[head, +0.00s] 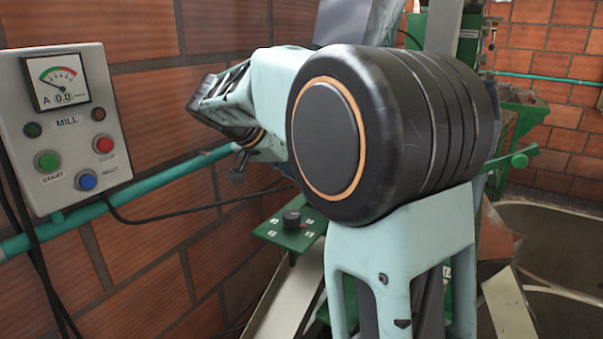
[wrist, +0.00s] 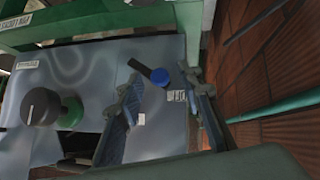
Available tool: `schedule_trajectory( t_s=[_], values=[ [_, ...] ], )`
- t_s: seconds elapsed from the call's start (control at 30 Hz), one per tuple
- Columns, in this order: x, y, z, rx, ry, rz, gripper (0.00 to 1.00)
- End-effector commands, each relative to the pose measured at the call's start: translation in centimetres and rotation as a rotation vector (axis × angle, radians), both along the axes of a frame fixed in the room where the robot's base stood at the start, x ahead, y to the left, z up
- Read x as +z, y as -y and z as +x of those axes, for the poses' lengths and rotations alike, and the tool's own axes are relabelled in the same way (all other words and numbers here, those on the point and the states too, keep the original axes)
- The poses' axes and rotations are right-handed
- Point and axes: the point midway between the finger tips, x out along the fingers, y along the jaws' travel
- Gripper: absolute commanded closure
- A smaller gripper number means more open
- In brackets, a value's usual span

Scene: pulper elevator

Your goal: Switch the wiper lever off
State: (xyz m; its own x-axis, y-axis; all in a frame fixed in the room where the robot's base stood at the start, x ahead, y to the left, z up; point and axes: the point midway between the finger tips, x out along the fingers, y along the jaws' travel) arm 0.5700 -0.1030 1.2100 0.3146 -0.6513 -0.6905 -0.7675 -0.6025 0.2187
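In the wrist view, a short black lever with a blue round end (wrist: 160,76) stands out from a smooth grey metal panel (wrist: 85,65). It looks like the wiper lever, but the small labels beside it are too blurred to read. My gripper (wrist: 162,83) is open, with its two fingers apart on either side of the lever's blue end. Nothing is held between the fingers, and I cannot tell whether either touches the lever. In the head view, my own arm hides the panel and lever.
In the wrist view, a dark knob (wrist: 42,106) and a green one (wrist: 71,112) stand left of my fingers. A brick wall (wrist: 270,60) is close on the right. The head view shows a MILL control box (head: 65,130), a teal pipe (head: 150,182) and a green knob plate (head: 285,232).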

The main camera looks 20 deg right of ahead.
Motion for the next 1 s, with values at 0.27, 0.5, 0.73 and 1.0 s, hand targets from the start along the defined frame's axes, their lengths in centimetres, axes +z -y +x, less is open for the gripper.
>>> schedule_trajectory(
  t_s=[0.27, 0.5, 0.73, 1.0],
  values=[
    [2.9, -2.7, -1.1, 0.004, 0.006, 0.001, 0.66],
    [6.3, -6.0, -2.8, 0.004, 0.004, 0.001, 0.66],
    [8.0, -7.6, -3.6, 0.002, 0.002, 0.000, 0.66],
    [8.3, -7.8, -3.8, 0.000, 0.000, 0.000, 0.66]
  ],
)
